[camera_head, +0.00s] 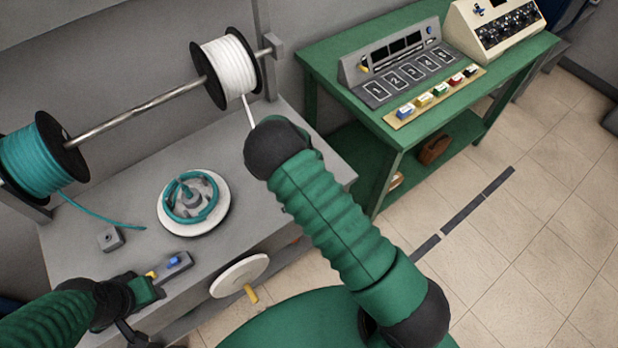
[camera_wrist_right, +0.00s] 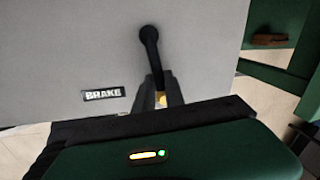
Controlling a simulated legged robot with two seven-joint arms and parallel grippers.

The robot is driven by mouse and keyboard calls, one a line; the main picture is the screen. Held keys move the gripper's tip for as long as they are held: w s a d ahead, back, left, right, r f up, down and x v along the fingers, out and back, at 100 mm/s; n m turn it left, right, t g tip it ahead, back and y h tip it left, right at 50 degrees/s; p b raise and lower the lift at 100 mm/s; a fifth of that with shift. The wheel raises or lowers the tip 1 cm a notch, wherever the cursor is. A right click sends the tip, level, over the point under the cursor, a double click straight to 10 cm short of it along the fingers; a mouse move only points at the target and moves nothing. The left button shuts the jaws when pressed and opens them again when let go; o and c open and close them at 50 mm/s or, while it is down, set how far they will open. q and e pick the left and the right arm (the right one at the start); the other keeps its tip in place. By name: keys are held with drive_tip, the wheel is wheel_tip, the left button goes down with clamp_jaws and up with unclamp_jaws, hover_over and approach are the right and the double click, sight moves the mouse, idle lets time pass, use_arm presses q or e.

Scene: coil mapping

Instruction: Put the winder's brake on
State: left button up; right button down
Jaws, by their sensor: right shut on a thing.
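The winder's brake lever (camera_wrist_right: 149,36) is a black arm on the grey bench face, bending down into my right gripper (camera_wrist_right: 158,100). A black and white BRAKE label (camera_wrist_right: 102,94) is to its left. My right gripper is shut on the lever; a bit of yellow shows between its fingers. In the head view my right forearm hides that gripper and the lever. The winder (camera_head: 222,213) is a pale round plate with a teal coil (camera_head: 188,219) on it. My left gripper (camera_head: 154,290) is beside a small grey block with a blue button (camera_head: 174,263); its jaws are unclear.
A teal spool (camera_head: 35,160) and a white spool (camera_head: 225,67) hang on a rod (camera_head: 140,110) above the bench. A white handwheel (camera_head: 238,274) with a yellow handle is at the bench front. A green table (camera_head: 340,110) with panels stands at the right.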

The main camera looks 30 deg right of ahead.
drive_tip(key=shift+s, duration=0.1)
drive_tip(key=c, duration=1.4)
unclamp_jaws()
drive_tip(key=shift+r, duration=0.1)
drive_tip(key=a+r, duration=0.3)
drive_tip(key=r, duration=1.3)
drive_tip(key=shift+s, duration=0.4)
drive_tip(key=shift+r, duration=0.1)
